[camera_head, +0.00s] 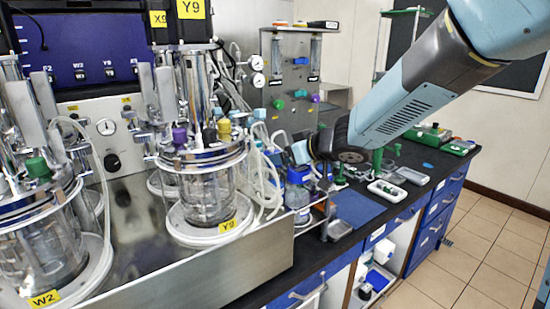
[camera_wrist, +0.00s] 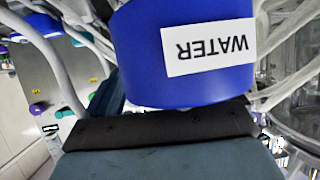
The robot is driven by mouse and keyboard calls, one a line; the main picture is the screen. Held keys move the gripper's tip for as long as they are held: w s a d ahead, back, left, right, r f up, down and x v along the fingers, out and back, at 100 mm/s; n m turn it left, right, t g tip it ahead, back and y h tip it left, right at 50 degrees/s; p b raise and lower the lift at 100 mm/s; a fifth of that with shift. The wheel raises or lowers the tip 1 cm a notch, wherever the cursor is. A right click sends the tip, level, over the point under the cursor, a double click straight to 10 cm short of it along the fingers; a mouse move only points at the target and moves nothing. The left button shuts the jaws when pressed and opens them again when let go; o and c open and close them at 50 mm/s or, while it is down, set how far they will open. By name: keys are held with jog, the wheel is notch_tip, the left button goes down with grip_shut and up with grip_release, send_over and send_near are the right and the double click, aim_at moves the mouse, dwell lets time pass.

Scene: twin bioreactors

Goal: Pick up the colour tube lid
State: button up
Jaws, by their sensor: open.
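Several coloured tube lids show in the head view; I cannot tell which one the task means. A purple lid (camera_head: 180,136) and a yellow lid (camera_head: 225,128) are on top of the Y9 reactor (camera_head: 208,190). A green lid (camera_head: 38,168) is on the W2 reactor (camera_head: 40,245). My gripper (camera_head: 303,151) is right of the Y9 reactor, above a bottle with a blue top (camera_head: 298,175). In the wrist view a large blue part (camera_wrist: 185,85) with an upside-down WATER label is very close beyond my gripper. My gripper is open; its fingertips are mostly hidden.
Clear hoses (camera_head: 262,175) hang between the Y9 reactor and my gripper. A metal front panel (camera_head: 220,265) edges the reactor bench. Small trays (camera_head: 388,191) and green items lie on the black bench to the right. The tiled floor (camera_head: 480,240) at right is clear.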

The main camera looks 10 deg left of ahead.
jog(key=shift+x, duration=1.4)
jog(key=shift+w, duration=0.1)
jog(key=shift+c, duration=0.4)
jog(key=c, duration=1.1)
